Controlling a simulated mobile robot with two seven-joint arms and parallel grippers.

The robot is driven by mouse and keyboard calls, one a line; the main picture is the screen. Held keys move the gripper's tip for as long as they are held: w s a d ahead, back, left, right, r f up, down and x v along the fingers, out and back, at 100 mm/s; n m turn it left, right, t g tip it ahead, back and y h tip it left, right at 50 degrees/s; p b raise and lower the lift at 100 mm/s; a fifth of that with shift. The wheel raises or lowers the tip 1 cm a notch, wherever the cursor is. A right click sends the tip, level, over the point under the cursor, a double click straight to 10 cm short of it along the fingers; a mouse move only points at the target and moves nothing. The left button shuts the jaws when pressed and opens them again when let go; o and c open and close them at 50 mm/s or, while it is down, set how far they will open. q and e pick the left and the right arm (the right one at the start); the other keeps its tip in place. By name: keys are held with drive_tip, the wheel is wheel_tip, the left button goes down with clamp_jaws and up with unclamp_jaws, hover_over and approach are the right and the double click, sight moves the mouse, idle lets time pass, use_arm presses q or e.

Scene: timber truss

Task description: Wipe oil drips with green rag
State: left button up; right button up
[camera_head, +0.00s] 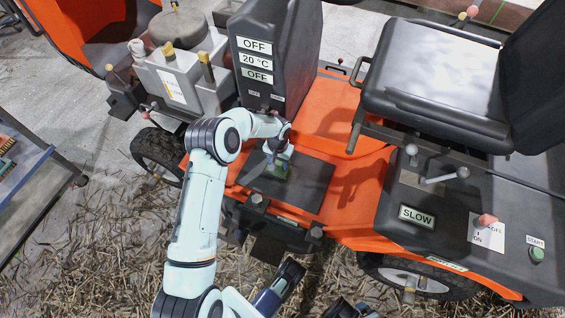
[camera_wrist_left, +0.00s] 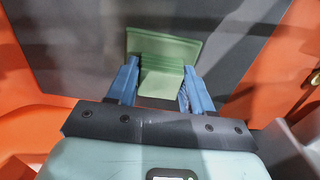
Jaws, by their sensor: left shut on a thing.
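My left gripper (camera_head: 279,163) reaches down over the dark floor plate (camera_head: 310,185) of the orange machine. In the left wrist view its two blue fingers (camera_wrist_left: 155,85) are shut on a green rag (camera_wrist_left: 165,50). In the head view only a small bit of the rag shows under the gripper. The rag is at the plate, but I cannot tell whether it touches it. I can make out no clear oil drips.
A dark upright panel (camera_head: 270,50) with OFF labels stands just behind the gripper. The black seat (camera_head: 435,85) and a side console with levers (camera_head: 437,170) stand to the right. A grey cart (camera_head: 30,190) is at the far left. Straw covers the ground in front.

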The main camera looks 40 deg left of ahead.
use_arm(q)
drive_tip(key=shift+f+b, duration=0.3)
drive_tip(key=shift+f, duration=0.15)
idle(0.7)
drive_tip(key=shift+d, duration=0.1)
